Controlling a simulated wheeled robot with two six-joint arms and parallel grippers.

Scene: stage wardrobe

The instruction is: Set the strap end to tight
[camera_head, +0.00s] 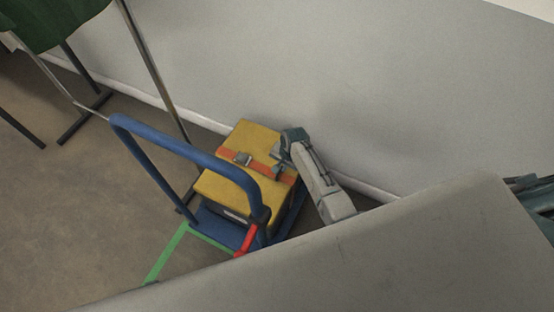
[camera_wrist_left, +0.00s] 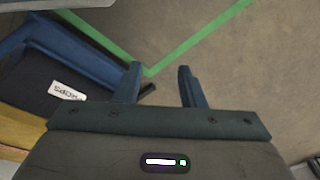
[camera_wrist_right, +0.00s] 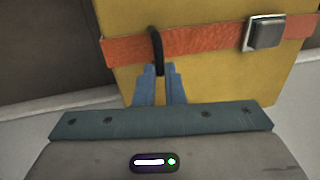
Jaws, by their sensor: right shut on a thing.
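A yellow case (camera_head: 218,189) has an orange strap (camera_head: 262,168) around it with a grey metal buckle (camera_head: 243,158). In the right wrist view the strap (camera_wrist_right: 205,43) crosses the case (camera_wrist_right: 205,80), with the buckle (camera_wrist_right: 265,33) at right. A black loop (camera_wrist_right: 156,45) stands at the strap left of the buckle. My right gripper (camera_wrist_right: 161,75) is shut on the black loop, its fingers close to the yellow face. It also shows in the head view (camera_head: 280,167). My left gripper (camera_wrist_left: 160,85) is open and empty, apart from the case.
The case sits on a blue trolley with a tall blue handle (camera_head: 185,148). Green tape (camera_head: 165,254) marks the floor; a red piece (camera_head: 247,239) is beside the trolley. A wall (camera_head: 350,80) is behind, a metal rack (camera_head: 150,60) at left. A white label (camera_wrist_left: 67,91) shows near the left gripper.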

